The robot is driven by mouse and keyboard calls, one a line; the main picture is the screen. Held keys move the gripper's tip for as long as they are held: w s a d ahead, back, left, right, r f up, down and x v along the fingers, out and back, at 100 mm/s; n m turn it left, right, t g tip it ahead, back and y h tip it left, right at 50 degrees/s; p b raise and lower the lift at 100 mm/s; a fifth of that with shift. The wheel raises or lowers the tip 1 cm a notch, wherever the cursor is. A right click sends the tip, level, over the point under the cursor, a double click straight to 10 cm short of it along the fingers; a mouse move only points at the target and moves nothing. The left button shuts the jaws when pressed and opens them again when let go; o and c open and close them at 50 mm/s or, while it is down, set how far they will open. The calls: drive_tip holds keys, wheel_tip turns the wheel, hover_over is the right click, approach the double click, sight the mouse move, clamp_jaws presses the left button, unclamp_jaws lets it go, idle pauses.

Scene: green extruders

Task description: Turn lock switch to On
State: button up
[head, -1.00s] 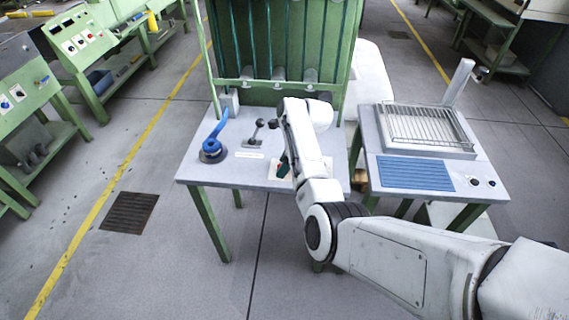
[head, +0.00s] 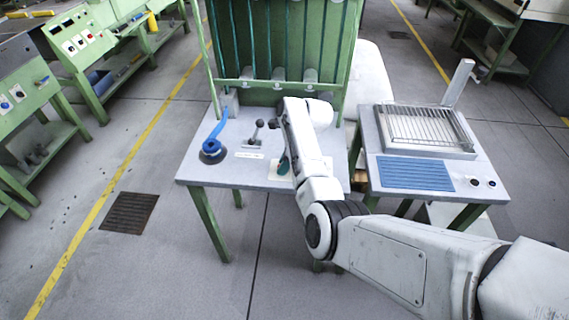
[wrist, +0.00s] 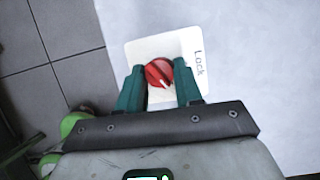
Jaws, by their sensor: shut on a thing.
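The lock switch (wrist: 159,72) is a red round knob with a pale pointer mark, on a white plate (wrist: 140,50) that reads "Lock". In the wrist view my gripper (wrist: 160,84) has its two green fingers on either side of the knob, shut on it. The pointer slants toward the lower right of that view. In the head view my gripper (head: 284,166) is over the plate (head: 277,168) near the front right of the grey table (head: 225,176); the knob is hidden there by my gripper and arm.
A blue lever (head: 215,136) on a dark round base stands at the table's left. A small black-knobbed lever (head: 255,134) is left of my arm. A green machine frame (head: 285,50) rises behind. A second table with a wire grill (head: 425,128) stands to the right.

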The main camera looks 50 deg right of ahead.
drive_tip(key=n+g+y, duration=0.1)
drive_tip(key=n, duration=0.2)
drive_tip(key=shift+w+f+b, duration=0.1)
drive_tip(key=shift+b, duration=0.25)
drive_tip(key=n+g+b, duration=0.1)
drive_tip(key=n, duration=0.2)
drive_tip(key=shift+d+f, duration=0.1)
drive_tip(key=n+g+b, duration=0.1)
drive_tip(key=n+b, duration=0.2)
drive_tip(key=shift+w+y, duration=0.15)
drive_tip(key=shift+y, duration=0.15)
drive_tip(key=shift+n+g+b, duration=0.6)
drive_tip(key=shift+n+b, duration=0.4)
drive_tip(key=shift+n, duration=0.3)
drive_tip(key=o, duration=1)
drive_tip(key=shift+o, duration=0.2)
drive_tip(key=shift+w, duration=0.1)
drive_tip(key=shift+r, duration=0.25)
